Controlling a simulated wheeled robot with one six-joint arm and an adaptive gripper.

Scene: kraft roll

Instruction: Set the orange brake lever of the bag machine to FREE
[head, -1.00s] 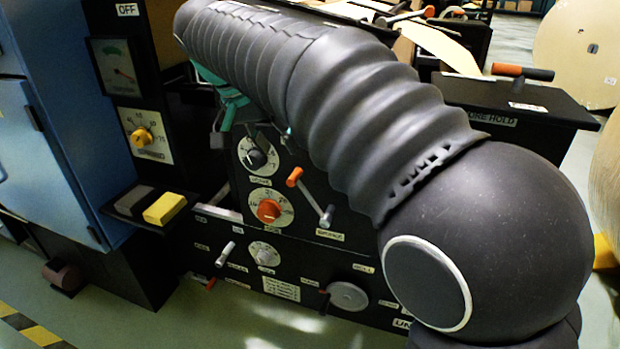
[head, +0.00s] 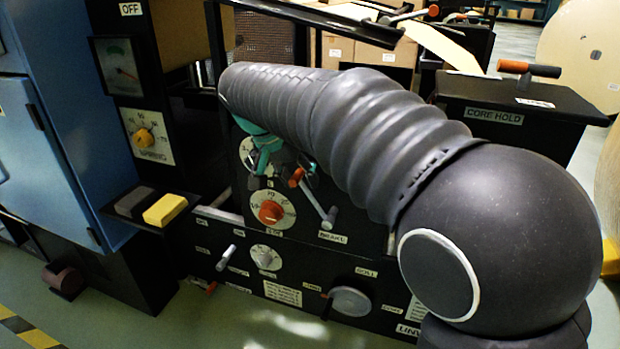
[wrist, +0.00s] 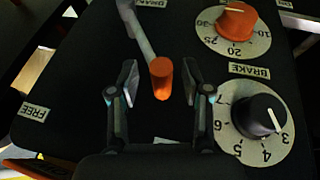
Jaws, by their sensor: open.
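The brake lever has an orange grip (head: 295,178) and a grey shaft running down right to its pivot above a BRAKE label (head: 333,238) on the black panel. In the wrist view the orange grip (wrist: 162,80) points toward me, its shaft rising up left. A FREE label (wrist: 34,111) lies left of the lever. My gripper (wrist: 160,70) is open, a finger on each side of the orange grip, with gaps showing on both sides. In the head view my teal gripper (head: 280,160) is beside the grip, partly hidden by my arm. I cannot tell the exact depth between them.
An orange dial (wrist: 236,22) and a black dial (wrist: 258,118) sit close to the right of the lever in the wrist view. A lower panel carries a small grey lever (head: 226,257) and a round grey knob (head: 350,302). A yellow block (head: 165,209) is at left.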

